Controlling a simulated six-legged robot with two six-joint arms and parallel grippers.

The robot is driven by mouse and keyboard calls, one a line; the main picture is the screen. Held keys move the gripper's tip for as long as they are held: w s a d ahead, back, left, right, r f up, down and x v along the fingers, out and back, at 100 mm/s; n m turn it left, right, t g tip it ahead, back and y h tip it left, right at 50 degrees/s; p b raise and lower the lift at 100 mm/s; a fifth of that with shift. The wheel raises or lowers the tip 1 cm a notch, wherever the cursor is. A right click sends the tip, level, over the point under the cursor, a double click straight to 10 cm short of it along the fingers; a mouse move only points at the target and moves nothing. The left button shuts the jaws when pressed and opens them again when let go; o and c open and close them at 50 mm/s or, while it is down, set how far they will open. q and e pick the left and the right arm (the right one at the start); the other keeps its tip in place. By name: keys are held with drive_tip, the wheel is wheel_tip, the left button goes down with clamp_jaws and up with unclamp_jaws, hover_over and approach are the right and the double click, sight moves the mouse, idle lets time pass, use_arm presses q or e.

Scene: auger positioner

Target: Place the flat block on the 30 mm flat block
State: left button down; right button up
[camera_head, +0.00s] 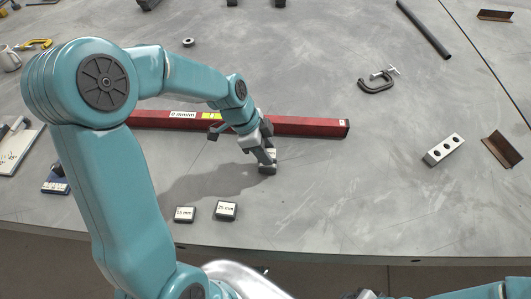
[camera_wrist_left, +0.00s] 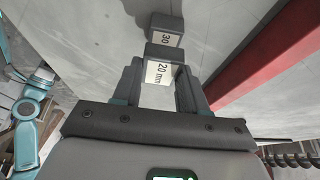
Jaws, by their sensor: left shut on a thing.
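My left gripper (camera_head: 263,154) points down near the middle of the table, in front of the red beam. In the left wrist view its fingers (camera_wrist_left: 158,80) are shut on a block labelled 20 mm (camera_wrist_left: 160,72). A block labelled 30 (camera_wrist_left: 166,38) shows just beyond the 20 mm block, partly covered by it. In the head view a grey block (camera_head: 267,169) shows directly below the fingertips; its label is not readable there. I cannot tell whether the two blocks touch. My right gripper is not in view.
Flat blocks marked 15 mm (camera_head: 185,214) and 25 mm (camera_head: 226,210) lie near the table's front edge. The red beam (camera_head: 310,127) lies behind the gripper. A block with holes (camera_head: 443,150) and a clamp (camera_head: 377,82) lie to the right.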

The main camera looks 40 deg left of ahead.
use_arm(q)
drive_tip(key=shift+f, duration=1.05)
drive_tip(key=shift+f, duration=0.15)
drive_tip(key=c, duration=0.6)
unclamp_jaws()
drive_tip(key=shift+w, duration=0.1)
drive_tip(key=v, duration=1.2)
